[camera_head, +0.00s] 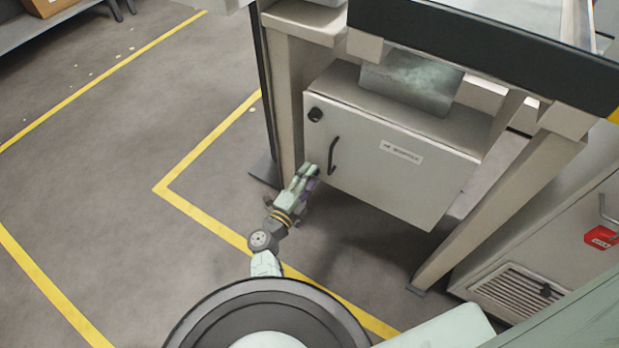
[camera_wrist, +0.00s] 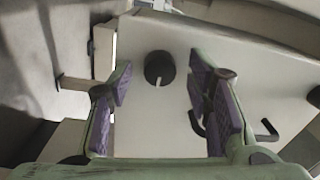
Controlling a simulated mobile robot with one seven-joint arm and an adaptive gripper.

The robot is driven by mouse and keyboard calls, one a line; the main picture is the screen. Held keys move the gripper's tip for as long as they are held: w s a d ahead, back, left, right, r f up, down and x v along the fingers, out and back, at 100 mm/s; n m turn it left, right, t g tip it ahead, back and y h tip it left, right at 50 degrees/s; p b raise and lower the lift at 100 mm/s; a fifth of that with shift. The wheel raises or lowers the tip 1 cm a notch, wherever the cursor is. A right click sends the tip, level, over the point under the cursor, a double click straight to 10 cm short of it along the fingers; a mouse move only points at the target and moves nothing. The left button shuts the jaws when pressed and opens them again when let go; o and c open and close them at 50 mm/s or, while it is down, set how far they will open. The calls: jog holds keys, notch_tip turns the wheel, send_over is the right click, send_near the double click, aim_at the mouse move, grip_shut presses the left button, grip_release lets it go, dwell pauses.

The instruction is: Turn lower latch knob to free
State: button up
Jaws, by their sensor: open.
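A round black knob (camera_wrist: 159,68) with a white mark pointing down in the wrist view sits on the pale cabinet door. I take it to be the lower latch knob; in the head view my gripper seems to hide it. My gripper (camera_head: 312,169) is at the lower left of the door. In the wrist view my gripper (camera_wrist: 160,85) is open and empty, its purple pads on both sides of the knob. I see no contact with the knob. Another black knob (camera_head: 316,114) is at the door's upper left corner.
A black bar handle (camera_head: 333,155) stands out from the door (camera_head: 390,180) close to my gripper; it also shows in the wrist view (camera_wrist: 266,131). Bench legs (camera_head: 285,110) flank the cabinet. A red tag (camera_head: 601,237) hangs at the right. Floor on the left is clear.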

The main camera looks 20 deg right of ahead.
jog(key=v, duration=0.7)
jog(key=shift+a, duration=0.2)
jog(key=shift+s, duration=0.15)
